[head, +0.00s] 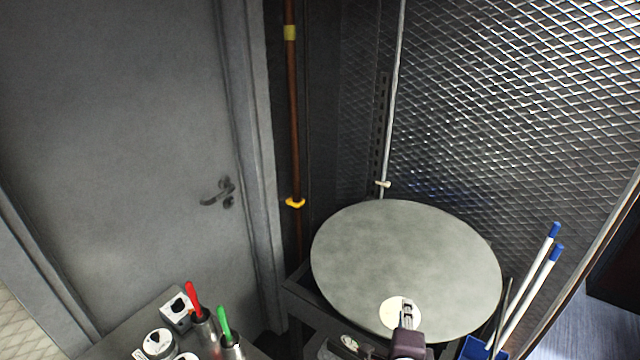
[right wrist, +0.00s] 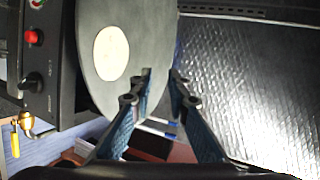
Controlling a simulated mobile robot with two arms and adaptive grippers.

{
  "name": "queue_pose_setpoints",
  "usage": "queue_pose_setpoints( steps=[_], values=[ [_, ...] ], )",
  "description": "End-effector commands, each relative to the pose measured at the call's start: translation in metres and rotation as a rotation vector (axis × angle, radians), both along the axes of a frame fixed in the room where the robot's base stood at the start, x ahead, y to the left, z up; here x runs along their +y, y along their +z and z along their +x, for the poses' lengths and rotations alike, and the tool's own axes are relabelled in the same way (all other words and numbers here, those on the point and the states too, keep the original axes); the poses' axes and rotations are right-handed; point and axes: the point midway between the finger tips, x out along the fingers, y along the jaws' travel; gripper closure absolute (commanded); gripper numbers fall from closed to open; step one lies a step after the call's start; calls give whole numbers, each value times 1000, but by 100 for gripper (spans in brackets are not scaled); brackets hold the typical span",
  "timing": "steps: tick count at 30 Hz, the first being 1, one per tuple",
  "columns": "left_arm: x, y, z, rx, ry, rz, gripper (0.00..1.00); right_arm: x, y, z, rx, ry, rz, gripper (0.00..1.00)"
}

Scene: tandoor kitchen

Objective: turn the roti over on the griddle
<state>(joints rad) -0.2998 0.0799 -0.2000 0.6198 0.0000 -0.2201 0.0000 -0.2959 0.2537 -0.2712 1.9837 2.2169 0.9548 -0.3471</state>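The griddle (head: 405,245) is a large round grey plate, right of centre in the head view. It also fills the upper left of the right wrist view (right wrist: 150,30). The roti (head: 391,312) is a small pale disc lying flat near the griddle's front edge; it shows whole in the right wrist view (right wrist: 112,53). My right gripper (head: 407,308) overlaps the roti's right side in the head view. In the right wrist view its two fingers (right wrist: 162,72) are apart with nothing between them, beside the roti. I cannot tell their height above the griddle. My left gripper is not in view.
At the lower left, a counter (head: 130,325) holds a red-handled tool (head: 193,298) and a green-handled tool (head: 224,325) in metal cups. White, blue-tipped handles (head: 530,290) stand right of the griddle. A mesh-patterned metal wall (head: 510,100) rises behind. A red knob (right wrist: 33,37) shows beside the griddle.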

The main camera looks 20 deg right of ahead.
Motion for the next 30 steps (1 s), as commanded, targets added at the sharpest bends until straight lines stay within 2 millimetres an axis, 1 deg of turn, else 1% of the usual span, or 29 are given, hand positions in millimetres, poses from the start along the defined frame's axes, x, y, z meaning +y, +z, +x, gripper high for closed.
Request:
queue_pose_setpoints(
  steps=[2, 4, 5, 8, 9, 11, 12, 14, 15, 17, 18, 20, 21, 23, 24, 26, 27, 29, 30],
  values=[
    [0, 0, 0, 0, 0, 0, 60, 2, 4, 2, -14, 11, -7, 84],
    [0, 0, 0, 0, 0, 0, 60, 7, 17, 8, -52, 43, -28, 84],
    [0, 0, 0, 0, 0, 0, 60, 11, 26, 11, -78, 65, -43, 84],
    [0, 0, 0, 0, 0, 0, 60, 34, 66, 24, -191, 181, -122, 84],
    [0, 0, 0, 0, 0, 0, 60, 48, 85, 28, -242, 242, -164, 84],
    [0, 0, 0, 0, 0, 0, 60, 72, 112, 31, -314, 344, -235, 84],
    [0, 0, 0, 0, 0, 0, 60, 89, 128, 30, -355, 415, -282, 84],
    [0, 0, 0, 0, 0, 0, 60, 117, 148, 27, -404, 522, -358, 84],
    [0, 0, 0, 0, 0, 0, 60, 135, 158, 24, -428, 594, -410, 84],
    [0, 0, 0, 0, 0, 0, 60, 163, 168, 16, -453, 706, -488, 84],
    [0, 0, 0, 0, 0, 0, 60, 182, 171, 10, -461, 780, -539, 84],
    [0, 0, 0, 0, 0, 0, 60, 208, 171, -1, -458, 891, -616, 84],
    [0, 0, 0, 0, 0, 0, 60, 224, 168, -9, -448, 966, -669, 84],
    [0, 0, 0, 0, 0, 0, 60, 244, 158, -22, -416, 1075, -745, 84],
    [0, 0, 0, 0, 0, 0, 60, 255, 148, -31, -385, 1146, -795, 84],
    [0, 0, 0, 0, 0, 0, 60, 268, 131, -44, -326, 1250, -865, 84],
    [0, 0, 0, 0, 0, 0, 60, 273, 117, -53, -276, 1315, -908, 84],
    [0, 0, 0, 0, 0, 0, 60, 277, 95, -68, -187, 1408, -971, 84],
    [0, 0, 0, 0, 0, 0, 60, 275, 78, -77, -117, 1467, -1008, 84]
  ],
)
